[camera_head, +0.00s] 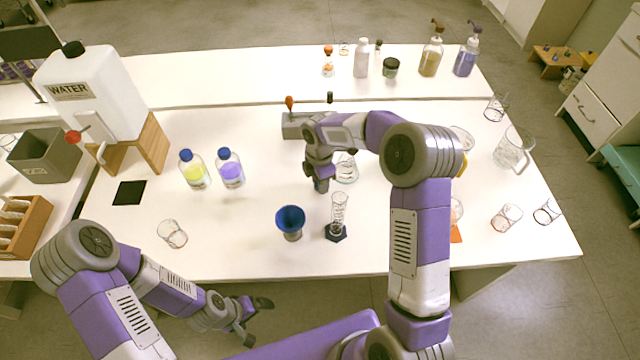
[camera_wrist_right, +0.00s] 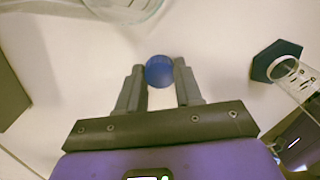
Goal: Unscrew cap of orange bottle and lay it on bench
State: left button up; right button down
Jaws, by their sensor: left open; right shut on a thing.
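My right gripper (camera_head: 320,186) is over the middle of the bench (camera_head: 250,255), left of the glass beaker. In the right wrist view it (camera_wrist_right: 160,80) is shut on a round blue cap (camera_wrist_right: 159,71), seen from above. I cannot tell whether the cap touches the bench. An orange-yellow item (camera_head: 463,164), perhaps the orange bottle, shows as a sliver behind my right arm; the rest is hidden. My left gripper (camera_head: 254,320) is open and empty, in front of the bench's front edge.
A yellow bottle (camera_head: 194,169) and a purple bottle (camera_head: 230,168), both blue-capped, stand to the left. A blue funnel (camera_head: 290,222) and a graduated cylinder (camera_head: 338,212) stand in front of my right gripper. A beaker (camera_head: 346,170) is close beside it.

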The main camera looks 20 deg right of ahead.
jog(key=shift+f, duration=0.25)
jog(key=shift+f, duration=0.15)
jog(key=c, duration=0.8)
grip_release()
jog(key=shift+o, duration=0.2)
notch_tip(320, 180, up, 12)
jog(key=p, duration=0.3)
jog(key=shift+r+p, duration=0.25)
jog(key=shift+p, duration=0.15)
